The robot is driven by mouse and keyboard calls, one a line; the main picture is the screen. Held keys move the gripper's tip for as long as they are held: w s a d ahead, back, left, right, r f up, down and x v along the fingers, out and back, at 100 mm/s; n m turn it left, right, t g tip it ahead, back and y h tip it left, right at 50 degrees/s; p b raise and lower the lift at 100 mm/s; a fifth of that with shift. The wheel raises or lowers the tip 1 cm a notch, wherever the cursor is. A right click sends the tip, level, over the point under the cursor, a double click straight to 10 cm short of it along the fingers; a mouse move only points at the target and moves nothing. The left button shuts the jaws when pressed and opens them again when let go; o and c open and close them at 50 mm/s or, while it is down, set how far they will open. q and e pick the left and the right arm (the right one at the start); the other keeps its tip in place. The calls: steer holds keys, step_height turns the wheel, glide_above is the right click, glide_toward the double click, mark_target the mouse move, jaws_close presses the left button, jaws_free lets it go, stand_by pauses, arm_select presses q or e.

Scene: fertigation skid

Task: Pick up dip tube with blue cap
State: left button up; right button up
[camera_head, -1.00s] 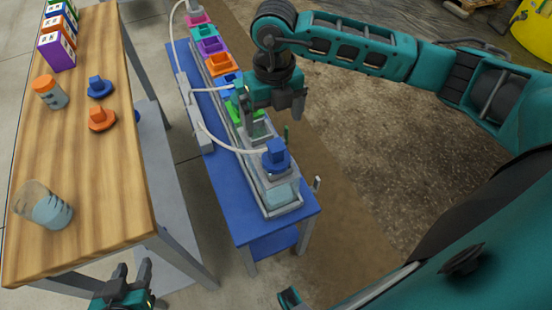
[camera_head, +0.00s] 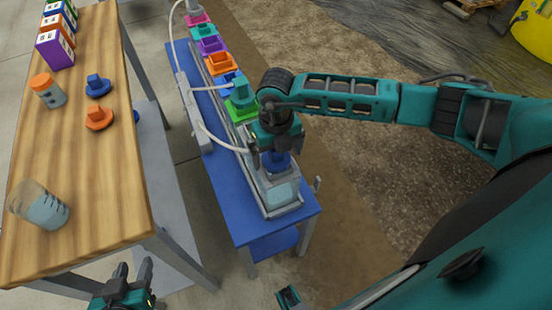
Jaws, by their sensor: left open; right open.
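The dip tube with blue cap (camera_head: 277,161) stands at the near end of the skid, on a clear container (camera_head: 283,194) with pale liquid. My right gripper (camera_head: 276,157) is over it, its open fingers on either side of the blue cap. The gripper hides the cap's upper part; I cannot tell whether the fingers touch it. The tube itself is mostly hidden below the cap. My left gripper (camera_head: 130,278) is open and empty at the lower left, beside the near end of the wooden table.
A blue bench (camera_head: 227,181) carries a row of coloured caps and white hoses (camera_head: 216,140). The wooden table (camera_head: 101,193) holds a beaker (camera_head: 47,212), an orange-lidded jar (camera_head: 48,92), loose blue (camera_head: 98,87) and orange (camera_head: 99,118) caps, and boxes (camera_head: 55,48).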

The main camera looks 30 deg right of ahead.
steer(key=shift+c, duration=0.2)
steer(key=c, duration=1.1)
steer(key=shift+o, duration=0.2)
